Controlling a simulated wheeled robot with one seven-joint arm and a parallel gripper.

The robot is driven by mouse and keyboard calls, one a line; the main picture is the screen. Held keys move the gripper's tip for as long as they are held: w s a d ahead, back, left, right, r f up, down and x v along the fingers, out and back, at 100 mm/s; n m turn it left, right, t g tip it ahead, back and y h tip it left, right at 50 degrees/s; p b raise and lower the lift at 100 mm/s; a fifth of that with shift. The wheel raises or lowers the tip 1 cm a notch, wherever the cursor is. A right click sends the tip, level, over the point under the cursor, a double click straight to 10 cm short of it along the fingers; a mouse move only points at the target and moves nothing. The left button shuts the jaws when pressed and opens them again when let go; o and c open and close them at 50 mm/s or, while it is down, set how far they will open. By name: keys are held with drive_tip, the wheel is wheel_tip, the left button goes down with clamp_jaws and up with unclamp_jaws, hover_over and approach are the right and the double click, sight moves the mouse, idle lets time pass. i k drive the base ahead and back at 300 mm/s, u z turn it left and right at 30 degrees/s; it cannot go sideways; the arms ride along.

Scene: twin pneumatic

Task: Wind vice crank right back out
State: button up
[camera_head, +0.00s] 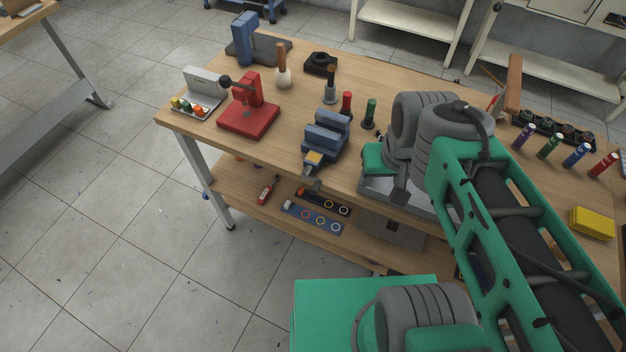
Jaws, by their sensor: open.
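The blue bench vice (326,134) stands at the front edge of the wooden workbench, left of my arm. Its front end, with a yellow patch (314,158), points toward me over the edge. The crank (315,184) shows as a small dark piece at the vice's front, low and just beyond the bench edge. Its exact angle is too small to tell. My green and grey arm fills the right side of the view and its joints sit over the bench right of the vice. My gripper cannot be made out; the arm's own links cover that area.
A red press (248,112) and a grey rack with coloured knobs (196,98) stand left of the vice. A red (347,104) and a green (370,112) handled tool stand close behind it. The lower shelf (240,184) holds tools and ring strips. Floor at left front is clear.

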sight(317, 185)
drive_tip(key=u, duration=0.15)
drive_tip(key=k, duration=0.2)
drive_tip(key=u, duration=1)
drive_tip(key=k, duration=1.15)
drive_tip(key=u, duration=1.35)
drive_tip(key=i, duration=1.5)
drive_tip(key=z, duration=0.7)
